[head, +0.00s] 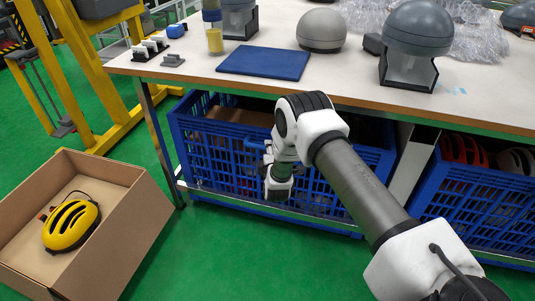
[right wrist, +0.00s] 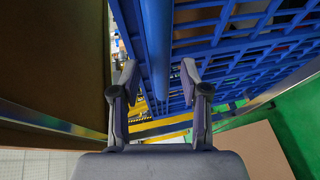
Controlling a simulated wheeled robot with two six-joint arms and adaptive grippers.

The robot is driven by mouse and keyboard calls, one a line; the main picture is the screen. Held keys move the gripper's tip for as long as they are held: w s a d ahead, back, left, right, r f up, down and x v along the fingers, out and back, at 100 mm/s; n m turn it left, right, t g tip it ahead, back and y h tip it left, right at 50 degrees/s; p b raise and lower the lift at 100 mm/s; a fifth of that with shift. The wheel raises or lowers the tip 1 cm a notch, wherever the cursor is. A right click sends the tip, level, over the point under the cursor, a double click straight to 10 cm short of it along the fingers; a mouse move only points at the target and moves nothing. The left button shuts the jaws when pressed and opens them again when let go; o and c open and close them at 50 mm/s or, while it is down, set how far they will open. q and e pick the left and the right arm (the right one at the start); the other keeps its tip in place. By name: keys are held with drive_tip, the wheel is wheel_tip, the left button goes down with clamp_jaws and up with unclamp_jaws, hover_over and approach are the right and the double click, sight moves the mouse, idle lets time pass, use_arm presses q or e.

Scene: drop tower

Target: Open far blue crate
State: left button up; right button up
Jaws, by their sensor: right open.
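A blue slatted crate (head: 215,150) sits under the workbench at left, behind my right arm. A second blue crate (head: 478,205) sits under the bench at right. My right gripper (right wrist: 158,74) is at the front of the left crate; its fingers are mostly hidden by the arm in the head view. In the right wrist view it is open, with a smooth blue bar (right wrist: 157,40) of the crate running between the fingertips. The fingers stand apart from the bar on both sides. The crate's lattice wall (right wrist: 235,50) is just right of it. My left gripper is not in view.
The workbench (head: 165,62) overhangs the crates and carries helmet domes and a blue mat (head: 265,63). A metal rail (head: 230,196) runs low along the crate fronts. A cardboard box (head: 125,205) with a yellow helmet (head: 71,226) stands at left. Green floor in front is clear.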

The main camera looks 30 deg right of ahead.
drive_tip(key=shift+x, duration=1.25)
clamp_jaws()
drive_tip(key=shift+s+a, duration=0.1)
